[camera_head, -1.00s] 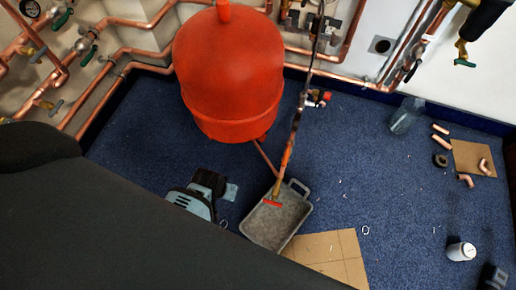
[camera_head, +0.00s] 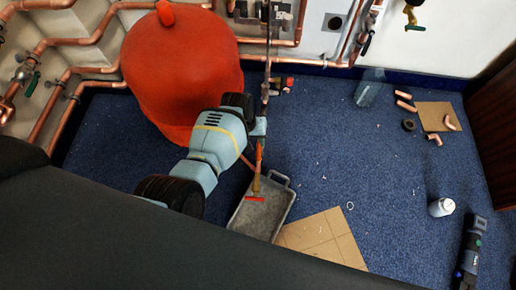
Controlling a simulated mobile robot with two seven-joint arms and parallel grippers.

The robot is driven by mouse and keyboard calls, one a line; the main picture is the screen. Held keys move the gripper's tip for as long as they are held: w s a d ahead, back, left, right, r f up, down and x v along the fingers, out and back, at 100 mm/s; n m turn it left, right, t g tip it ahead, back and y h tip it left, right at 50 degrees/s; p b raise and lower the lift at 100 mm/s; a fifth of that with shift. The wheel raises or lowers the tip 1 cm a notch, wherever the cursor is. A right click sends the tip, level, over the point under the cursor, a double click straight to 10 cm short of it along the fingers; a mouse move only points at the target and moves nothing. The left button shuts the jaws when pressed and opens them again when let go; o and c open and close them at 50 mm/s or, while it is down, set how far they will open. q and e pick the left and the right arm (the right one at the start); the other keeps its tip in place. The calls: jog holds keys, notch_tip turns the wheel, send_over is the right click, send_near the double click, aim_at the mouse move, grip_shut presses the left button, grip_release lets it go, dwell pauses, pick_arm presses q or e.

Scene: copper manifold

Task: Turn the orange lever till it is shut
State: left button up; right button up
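A small orange-red lever (camera_head: 255,198) sits crosswise on a brass valve (camera_head: 256,186) at the lower end of a thin upright copper pipe (camera_head: 259,158). It appears above the grey tray in the picture. My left arm comes up from the lower left, and my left gripper (camera_head: 259,127) is at its far end, overlapping the pipe above the lever. I cannot tell whether it touches the pipe. Its fingers are too small and covered to show their opening. The gripper is apart from the lever. My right gripper is out of view.
A large red tank (camera_head: 175,80) stands left of the pipe. A grey tray (camera_head: 277,215) and cardboard (camera_head: 325,238) lie on the blue floor. A white can (camera_head: 441,207) and a dark tool-like object (camera_head: 470,250) are at right. Copper pipes line the walls.

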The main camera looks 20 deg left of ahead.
aim_at(258, 152)
pick_arm(q)
jog(key=f+b, duration=0.2)
jog(key=f, duration=0.1)
jog(key=d+f+b, duration=0.1)
jog(key=f+b, duration=0.1)
jog(key=f, duration=0.2)
jog(key=shift+w+d+f, duration=0.1)
jog(key=shift+w+d, duration=0.05)
jog(key=shift+d, duration=0.05)
grip_shut()
